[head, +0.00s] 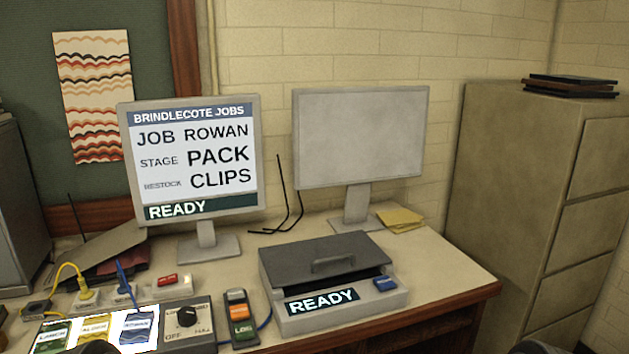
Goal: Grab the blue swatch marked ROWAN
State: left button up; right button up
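The blue swatch (138,327) lies at the right end of a lit white panel (68,345) at the bottom left of the head view. Its small label seems to read ROWAN. A yellow swatch (95,329) lies to its left, and a green swatch (52,336) lies further left. A dark rounded part of mine, perhaps my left gripper (118,349), shows at the bottom edge just below the blue swatch. Another dark part, perhaps my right gripper (540,347), shows at the bottom right edge. The fingers of both are out of sight.
A control box with a black knob (186,317) adjoins the panel on the right. Beyond are an orange-and-green handheld device (240,312) and a grey lidded machine (330,275) reading READY. Cables and plugs (86,296) lie behind the panel. A monitor (190,160) shows JOB ROWAN.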

aim_at(136, 328)
jog(key=u, duration=1.3)
